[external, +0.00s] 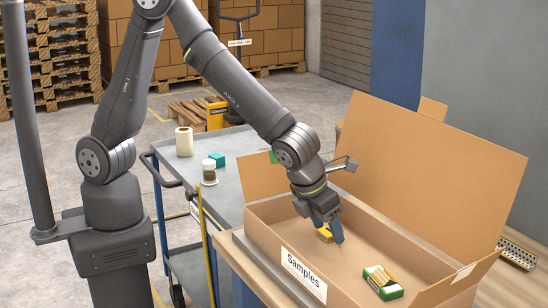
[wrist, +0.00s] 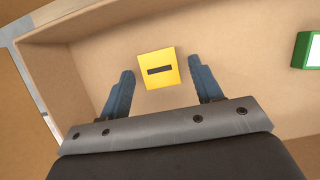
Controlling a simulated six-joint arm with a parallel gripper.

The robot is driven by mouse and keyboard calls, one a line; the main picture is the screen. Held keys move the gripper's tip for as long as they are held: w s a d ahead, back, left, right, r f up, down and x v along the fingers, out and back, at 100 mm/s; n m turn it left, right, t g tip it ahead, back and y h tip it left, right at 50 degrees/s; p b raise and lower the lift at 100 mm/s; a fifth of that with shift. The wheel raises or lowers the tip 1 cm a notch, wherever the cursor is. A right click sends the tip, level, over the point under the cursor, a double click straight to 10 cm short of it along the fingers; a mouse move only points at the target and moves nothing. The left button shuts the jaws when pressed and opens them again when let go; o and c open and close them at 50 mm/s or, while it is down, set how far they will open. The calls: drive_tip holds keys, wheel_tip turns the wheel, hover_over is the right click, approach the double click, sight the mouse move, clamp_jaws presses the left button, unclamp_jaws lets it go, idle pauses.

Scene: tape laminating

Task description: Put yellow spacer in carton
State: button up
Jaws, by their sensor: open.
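The yellow spacer (wrist: 158,68) is a small yellow block with a dark slot, inside the open carton (external: 350,248) labelled "Samples". In the wrist view it lies between and slightly beyond my two blue fingertips, with a gap on both sides. My gripper (wrist: 160,82) is open and points down into the carton. In the external view the spacer (external: 324,233) shows beside the fingers of my gripper (external: 333,234), partly hidden by them. I cannot tell exactly how high the fingertips are above the carton floor.
A green and yellow box (external: 383,283) lies in the carton at the front right. The carton's walls and raised flaps surround my gripper. A grey cart (external: 234,178) to the left holds a white roll, a jar and a teal block. The carton floor between spacer and green box is clear.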

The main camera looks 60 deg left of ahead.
sight(326, 232)
drive_tip(key=v, duration=1.2)
drive_tip(key=shift+r, duration=0.2)
drive_tip(key=shift+w+f, duration=0.1)
drive_tip(key=x, duration=1.2)
drive_tip(key=shift+f, duration=0.15)
wheel_tip(326, 232, up, 2)
drive_tip(key=shift+r, duration=0.85)
